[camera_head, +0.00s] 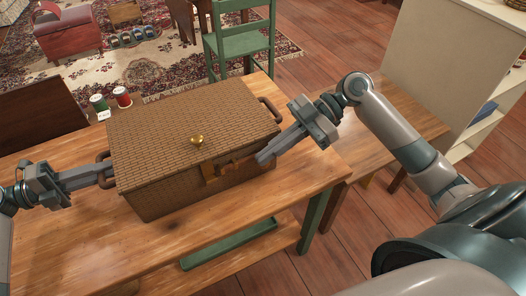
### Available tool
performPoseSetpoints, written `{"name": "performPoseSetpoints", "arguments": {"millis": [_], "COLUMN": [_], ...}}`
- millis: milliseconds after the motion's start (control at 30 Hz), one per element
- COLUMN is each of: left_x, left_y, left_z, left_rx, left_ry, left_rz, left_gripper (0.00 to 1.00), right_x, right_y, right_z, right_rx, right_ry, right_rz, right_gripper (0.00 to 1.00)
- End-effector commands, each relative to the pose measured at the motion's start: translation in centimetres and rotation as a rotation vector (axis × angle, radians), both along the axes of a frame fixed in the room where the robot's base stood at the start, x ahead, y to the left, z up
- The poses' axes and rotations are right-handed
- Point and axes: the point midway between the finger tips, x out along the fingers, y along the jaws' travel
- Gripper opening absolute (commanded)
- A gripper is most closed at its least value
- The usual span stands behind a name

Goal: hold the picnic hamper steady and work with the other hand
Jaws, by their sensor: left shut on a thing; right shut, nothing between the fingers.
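The picnic hamper (196,138) is a brown wicker box with its lid down, standing on the wooden table. Side handles stick out at left and right. My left gripper (108,176) is shut on the hamper's left side handle (104,157). My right gripper (262,157) is shut and empty, its tips close to the hamper's front right, by the front handle; whether they touch it I cannot tell.
Green and red thread spools (122,97) stand on the table (90,245) behind the hamper. A green chair (241,45) is behind the table. A pale shelf unit (455,60) stands at the right. The table is bare in front of the hamper.

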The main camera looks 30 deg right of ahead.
Motion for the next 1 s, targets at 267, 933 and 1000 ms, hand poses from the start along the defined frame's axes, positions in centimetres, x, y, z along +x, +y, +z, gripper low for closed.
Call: {"name": "performPoseSetpoints", "arguments": {"millis": [267,933,1000], "left_x": [0.0,0.0,0.0], "left_y": [0.0,0.0,0.0], "left_z": [-0.1,-0.1,-0.1], "left_rx": [0.001,0.001,0.001], "left_ry": [0.001,0.001,0.001], "left_rz": [0.001,0.001,0.001], "left_gripper": [0.00,0.00,0.00], "right_x": [0.0,0.0,0.0], "right_y": [1.9,-5.8,-6.1], "right_z": [2.0,6.9,7.0], "right_rx": [0.002,0.003,0.004], "right_ry": [-0.006,-0.001,-0.002], "right_rz": [0.004,0.000,0.001], "right_gripper": [0.00,0.00,0.00]}}
